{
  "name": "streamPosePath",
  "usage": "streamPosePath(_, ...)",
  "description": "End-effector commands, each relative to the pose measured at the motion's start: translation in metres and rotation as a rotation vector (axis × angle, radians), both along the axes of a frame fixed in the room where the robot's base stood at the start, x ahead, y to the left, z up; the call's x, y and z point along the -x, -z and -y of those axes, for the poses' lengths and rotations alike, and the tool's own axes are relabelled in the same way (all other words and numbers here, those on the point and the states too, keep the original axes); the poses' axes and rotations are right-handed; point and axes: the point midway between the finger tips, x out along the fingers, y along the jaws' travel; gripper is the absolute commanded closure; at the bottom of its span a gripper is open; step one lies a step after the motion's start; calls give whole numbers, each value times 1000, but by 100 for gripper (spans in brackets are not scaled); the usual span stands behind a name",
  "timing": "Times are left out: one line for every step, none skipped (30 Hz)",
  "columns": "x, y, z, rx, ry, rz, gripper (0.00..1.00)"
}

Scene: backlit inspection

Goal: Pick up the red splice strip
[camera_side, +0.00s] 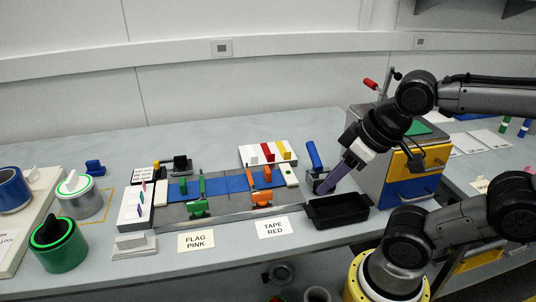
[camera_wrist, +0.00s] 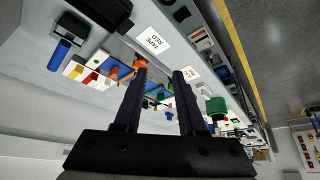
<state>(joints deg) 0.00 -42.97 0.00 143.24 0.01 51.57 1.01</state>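The red splice strip (camera_side: 267,152) lies on a white holder (camera_side: 247,156) at the back of the work area, between white and yellow strips. In the wrist view the red strip (camera_wrist: 90,77) shows small, left of the fingers. My gripper (camera_side: 322,190) is to the right of the holder, near the black tray, its purple fingers tilted down and left. In the wrist view my gripper (camera_wrist: 160,73) has its two fingers apart with nothing held between them. The strip and the gripper are well apart.
A blue-handled tool (camera_side: 314,155) stands between holder and gripper. A black tray (camera_side: 318,222) lies below the fingers. A blue bed with green clamps (camera_side: 200,207) and orange clamps (camera_side: 262,198) is left. A drawer cabinet (camera_side: 380,178) stands right. A "TAPE RED" card (camera_side: 272,228) lies in front.

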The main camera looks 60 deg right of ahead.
Motion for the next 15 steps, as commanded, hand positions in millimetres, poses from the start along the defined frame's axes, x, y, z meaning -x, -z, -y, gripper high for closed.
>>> streamPosePath(0,0,0,-14,26,-2,60)
streamPosePath(1,1,0,-27,51,-6,60)
streamPosePath(3,1,0,-51,96,-13,60)
streamPosePath(3,0,0,-72,137,-17,60)
streamPosePath(2,-4,0,-98,186,-14,60)
streamPosePath(0,-12,0,-136,256,-4,60)
streamPosePath(-3,-20,0,-168,313,2,60)
streamPosePath(-7,-28,0,-201,373,4,60)
streamPosePath(-14,-38,1,-244,459,0,60)
streamPosePath(-21,-46,2,-276,527,-2,60)
streamPosePath(-27,-53,3,-306,596,-8,60)
streamPosePath(-38,-63,6,-347,690,-14,60)
streamPosePath(-46,-69,8,-375,763,-22,60)
streamPosePath(-55,-76,11,-404,838,-28,60)
streamPosePath(-68,-84,15,-440,939,-37,60)
